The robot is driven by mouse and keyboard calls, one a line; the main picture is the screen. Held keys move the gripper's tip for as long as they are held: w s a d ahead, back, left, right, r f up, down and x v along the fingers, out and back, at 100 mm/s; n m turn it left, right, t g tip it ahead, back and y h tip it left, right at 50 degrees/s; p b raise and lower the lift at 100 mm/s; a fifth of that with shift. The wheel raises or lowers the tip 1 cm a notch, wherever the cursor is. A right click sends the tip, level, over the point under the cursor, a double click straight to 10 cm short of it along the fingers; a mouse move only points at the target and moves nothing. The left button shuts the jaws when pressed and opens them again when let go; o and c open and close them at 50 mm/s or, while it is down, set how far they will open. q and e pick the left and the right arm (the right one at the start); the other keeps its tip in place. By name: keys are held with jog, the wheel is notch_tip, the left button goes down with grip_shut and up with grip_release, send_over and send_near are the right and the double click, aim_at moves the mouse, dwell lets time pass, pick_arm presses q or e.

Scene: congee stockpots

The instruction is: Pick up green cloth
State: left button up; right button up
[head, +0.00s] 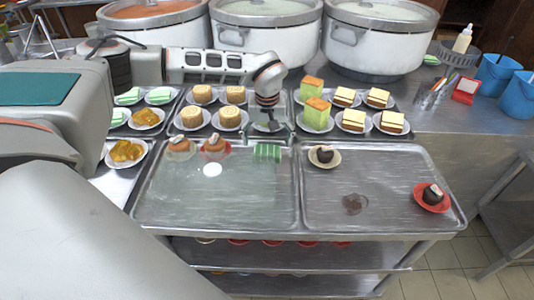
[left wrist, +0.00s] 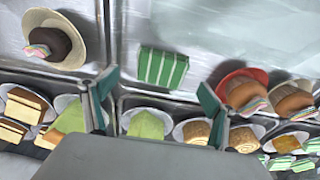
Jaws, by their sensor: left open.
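The green cloth (head: 267,152) is a small folded piece with white stripes. It lies flat at the back edge of the left metal tray (head: 215,205). My left gripper (head: 270,134) is above and just behind the cloth, pointing down, with its fingers apart and nothing between them. In the left wrist view the cloth (left wrist: 163,67) shows whole, ahead of and between the two spread fingertips of the left gripper (left wrist: 159,84), not visibly touched. My right gripper is not in view.
Two desserts on plates (head: 215,147) sit left of the cloth. A dark dessert (head: 323,155) is on the right tray. Plates of cakes stand behind in rows, with large stockpots (head: 266,28) beyond. The front of the left tray is clear.

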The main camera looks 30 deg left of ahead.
aim_at(267, 150)
pick_arm(q)
jog(key=f, duration=0.3)
jog(key=shift+w+a+f, duration=0.15)
jog(key=shift+a+f, duration=0.05)
jog(key=shift+a, duration=0.05)
jog(key=shift+f, duration=0.1)
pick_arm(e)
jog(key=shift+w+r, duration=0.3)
pick_arm(q)
jog(key=c, duration=1.2)
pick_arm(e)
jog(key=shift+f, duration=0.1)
